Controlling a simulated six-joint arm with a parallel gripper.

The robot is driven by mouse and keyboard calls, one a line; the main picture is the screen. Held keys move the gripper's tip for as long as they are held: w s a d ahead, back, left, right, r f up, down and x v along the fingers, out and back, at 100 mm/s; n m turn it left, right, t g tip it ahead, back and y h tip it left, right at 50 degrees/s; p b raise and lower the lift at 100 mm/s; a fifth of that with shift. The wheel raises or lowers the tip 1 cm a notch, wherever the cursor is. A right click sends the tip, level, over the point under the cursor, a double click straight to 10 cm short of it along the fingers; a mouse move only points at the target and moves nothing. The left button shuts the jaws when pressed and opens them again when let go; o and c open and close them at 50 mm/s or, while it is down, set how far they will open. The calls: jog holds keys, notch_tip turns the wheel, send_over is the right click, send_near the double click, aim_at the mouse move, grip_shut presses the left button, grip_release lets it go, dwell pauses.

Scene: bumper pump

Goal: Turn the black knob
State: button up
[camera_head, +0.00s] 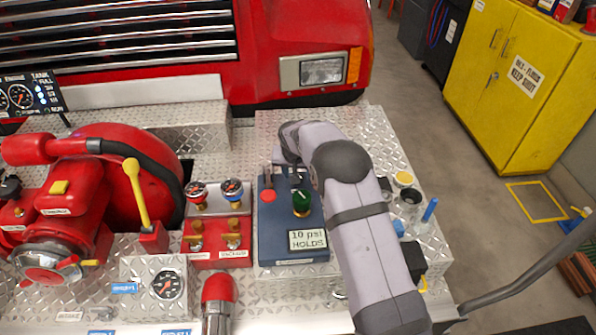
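A blue-grey control panel (283,231) stands on the diamond-plate deck and bears a red button (268,196), a green knob (301,203) and a "10 psi HOLDS" label. My arm comes in from the lower right and bends over the panel's far end. My gripper (282,178) is small and dark there, just beyond the red button and green knob. Whether its fingers are open or shut on something is not clear. I cannot make out a black knob on the panel; the gripper and arm cover part of it. A black round part (410,196) sits right of my arm.
Left of the panel is a red block (219,258) with gauges and brass valves, then a red pump with a yellow lever (137,190). A yellow cup (403,178) and blue stick (430,210) stand right of my arm. A yellow cabinet (510,100) is beyond.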

jog(key=c, duration=1)
jog(key=shift+n, duration=0.4)
jog(key=shift+d+f+n+y+b, duration=0.15)
jog(key=shift+n+y+b, duration=0.25)
jog(key=shift+n, duration=0.5)
jog(key=n+b, duration=0.1)
jog(key=n+y+b, duration=0.1)
jog(key=n, duration=0.1)
jog(key=shift+w+d+f+y, duration=0.1)
jog(key=shift+d+y, duration=0.05)
jog(key=shift+y, duration=0.15)
jog(key=shift+n+y+b, duration=0.6)
jog(key=shift+n+b, duration=0.9)
jog(key=shift+n, duration=0.4)
jog(key=shift+r, duration=0.2)
jog(key=shift+g, duration=0.3)
